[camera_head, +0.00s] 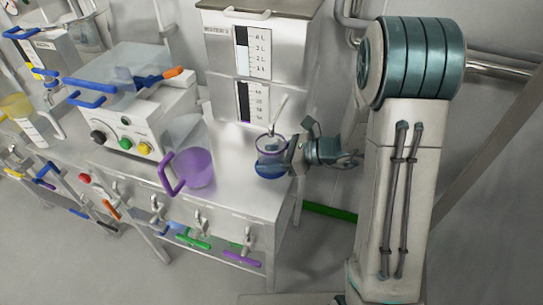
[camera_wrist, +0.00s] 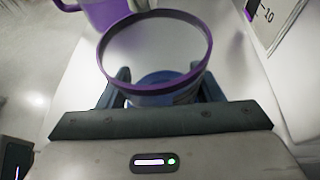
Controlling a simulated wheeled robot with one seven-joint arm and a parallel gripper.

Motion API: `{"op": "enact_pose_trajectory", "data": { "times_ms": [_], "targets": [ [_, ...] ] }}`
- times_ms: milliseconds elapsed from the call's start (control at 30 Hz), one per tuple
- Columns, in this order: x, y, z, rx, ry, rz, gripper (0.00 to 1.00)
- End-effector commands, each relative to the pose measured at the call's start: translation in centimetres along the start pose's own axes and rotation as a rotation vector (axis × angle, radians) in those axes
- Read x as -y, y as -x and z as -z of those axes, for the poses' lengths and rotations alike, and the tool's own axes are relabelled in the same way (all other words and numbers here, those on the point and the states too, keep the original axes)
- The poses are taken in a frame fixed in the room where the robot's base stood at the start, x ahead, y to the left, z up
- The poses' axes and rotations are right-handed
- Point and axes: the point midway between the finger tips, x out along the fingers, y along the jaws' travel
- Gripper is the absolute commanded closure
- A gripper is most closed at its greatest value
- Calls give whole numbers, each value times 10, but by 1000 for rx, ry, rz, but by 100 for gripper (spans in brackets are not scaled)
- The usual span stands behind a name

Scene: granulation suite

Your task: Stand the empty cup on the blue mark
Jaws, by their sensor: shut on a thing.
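A clear cup with a purple rim (camera_head: 271,146) is at the right end of the steel bench, below a thin spout. In the wrist view the same cup (camera_wrist: 155,58) shows its open mouth, and I see no contents in it. My gripper (camera_head: 288,158) comes in from the right and is shut on the cup; its fingers show on both sides of it in the wrist view (camera_wrist: 165,88). The blue mark (camera_head: 269,171) shows at and around the cup's base. The cup looks upright. I cannot tell whether its base touches the bench.
A purple jug (camera_head: 195,168) stands to the left on the bench (camera_head: 228,180). A steel hopper with level scales (camera_head: 235,60) rises behind the cup. A machine with coloured knobs (camera_head: 130,115) is further left. Valves with coloured handles line the bench front.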

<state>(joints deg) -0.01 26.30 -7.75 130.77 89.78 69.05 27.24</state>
Motion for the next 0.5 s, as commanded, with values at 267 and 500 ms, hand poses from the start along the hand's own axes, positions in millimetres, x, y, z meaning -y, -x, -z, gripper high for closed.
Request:
{"op": "enact_pose_trajectory", "data": {
  "times_ms": [267, 500],
  "targets": [
    [0, 0, 1, 0, 0, 0, 18],
    [0, 2, -5, 0, 0, 0, 18]
  ]
}}
